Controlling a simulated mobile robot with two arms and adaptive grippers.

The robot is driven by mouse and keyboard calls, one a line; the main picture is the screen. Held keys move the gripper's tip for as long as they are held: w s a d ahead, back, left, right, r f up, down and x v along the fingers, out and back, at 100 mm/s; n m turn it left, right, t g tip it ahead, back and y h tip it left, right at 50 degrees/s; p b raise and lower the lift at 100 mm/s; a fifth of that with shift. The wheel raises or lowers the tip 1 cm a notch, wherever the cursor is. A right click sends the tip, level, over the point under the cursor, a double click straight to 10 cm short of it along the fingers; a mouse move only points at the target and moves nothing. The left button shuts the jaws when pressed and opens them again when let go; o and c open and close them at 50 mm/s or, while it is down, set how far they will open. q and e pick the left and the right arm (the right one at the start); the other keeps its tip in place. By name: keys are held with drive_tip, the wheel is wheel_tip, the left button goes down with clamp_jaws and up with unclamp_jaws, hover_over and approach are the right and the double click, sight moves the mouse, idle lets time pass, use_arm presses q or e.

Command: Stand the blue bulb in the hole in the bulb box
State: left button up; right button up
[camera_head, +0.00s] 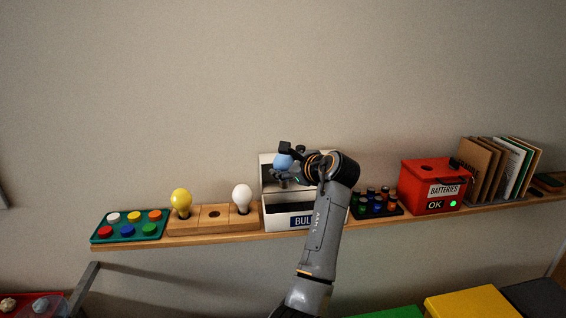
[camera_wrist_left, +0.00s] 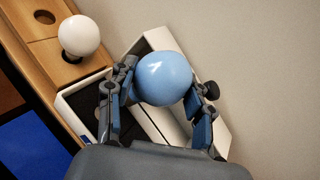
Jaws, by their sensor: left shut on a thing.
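The blue bulb (camera_head: 282,161) is held up in front of the open lid of the white bulb box (camera_head: 280,208), above the box. My left gripper (camera_head: 289,165) is shut on it. In the left wrist view the round blue bulb (camera_wrist_left: 163,77) sits between the two fingers (camera_wrist_left: 166,84), with the white box walls (camera_wrist_left: 76,122) below and behind it. The box carries a partly covered blue label. My arm hides its right part, and I cannot make out the hole. My right gripper is in neither view.
A wooden rack (camera_head: 214,226) left of the box holds a yellow bulb (camera_head: 181,201) and a white bulb (camera_head: 242,196), with an empty hole between them. A dark battery tray (camera_head: 394,211) and a red battery box (camera_head: 423,174) stand to the right on the narrow shelf.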

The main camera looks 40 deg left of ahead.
sight(285, 187)
use_arm(q)
drive_tip(key=shift+d+f, duration=0.2)
drive_tip(key=shift+s+d+f+b, duration=0.1)
drive_tip(key=shift+f+b, duration=0.35)
drive_tip(key=shift+b, duration=0.45)
drive_tip(key=shift+a+f+b, duration=0.25)
drive_tip(key=shift+f+b, duration=0.6)
drive_tip(key=shift+b, duration=0.15)
drive_tip(key=shift+d+f+b, duration=0.1)
drive_tip(key=shift+f+b, duration=0.3)
drive_tip(key=shift+b, duration=0.25)
drive_tip(key=shift+f+p, duration=0.1)
drive_tip(key=shift+p, duration=0.2)
drive_tip(key=shift+f, duration=1.35)
drive_tip(key=shift+d+p, duration=0.15)
drive_tip(key=shift+p, duration=0.85)
